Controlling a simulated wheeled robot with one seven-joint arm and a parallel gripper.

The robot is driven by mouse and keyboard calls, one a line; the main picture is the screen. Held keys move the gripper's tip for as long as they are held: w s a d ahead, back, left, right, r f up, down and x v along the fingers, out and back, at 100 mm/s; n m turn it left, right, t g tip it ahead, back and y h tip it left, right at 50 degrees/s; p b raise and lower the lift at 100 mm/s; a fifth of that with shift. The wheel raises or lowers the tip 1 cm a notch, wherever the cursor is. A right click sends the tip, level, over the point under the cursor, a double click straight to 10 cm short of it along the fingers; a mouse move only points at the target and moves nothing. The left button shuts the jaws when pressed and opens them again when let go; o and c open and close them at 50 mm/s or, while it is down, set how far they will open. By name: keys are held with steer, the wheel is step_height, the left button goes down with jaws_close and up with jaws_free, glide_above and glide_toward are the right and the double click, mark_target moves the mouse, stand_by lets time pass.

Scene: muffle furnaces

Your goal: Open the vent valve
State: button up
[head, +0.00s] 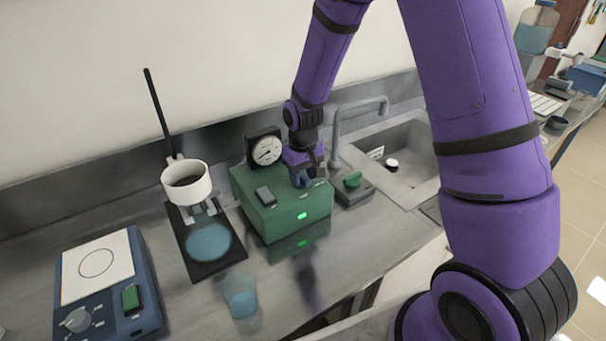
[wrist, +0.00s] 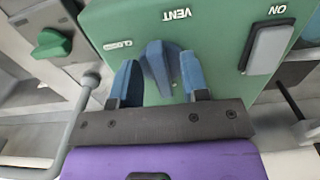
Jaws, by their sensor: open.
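The vent valve is a blue knob (wrist: 157,62) on top of a green box (head: 300,212). The word VENT and a smaller label, apparently CLOSED, show upside down beside it in the wrist view. My gripper (wrist: 158,66) is open, its two blue fingers on either side of the knob, with a gap visible on each side. In the head view my gripper (head: 304,178) reaches down over the right part of the box top and largely hides the knob. Fingertip depth against the knob is hard to tell.
A grey ON switch (wrist: 269,48) sits beside the knob. A round gauge (head: 266,151) stands behind the box. To the right are a faucet (head: 338,130), a green knob (head: 352,180) and a sink (head: 410,160). A white cup (head: 187,195) on a stand is left.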

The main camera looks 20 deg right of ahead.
steer(key=shift+r, duration=0.1)
step_height(320, 180, up, 11)
steer(key=shift+f, duration=0.2)
stand_by(0.8)
step_height(320, 180, up, 9)
steer(key=t, duration=0.1)
glide_above(304, 177)
steer(key=s+d, duration=0.2)
steer(key=s, duration=0.3)
steer(key=s+d+r+m+t, duration=0.1)
steer(key=s+d+r+t, duration=0.2)
steer(key=s+r, duration=0.9)
steer(key=s+d+m+t, duration=0.1)
steer(key=s, duration=0.9)
steer(key=shift+d+r, duration=0.15)
steer(key=shift+d, duration=0.15)
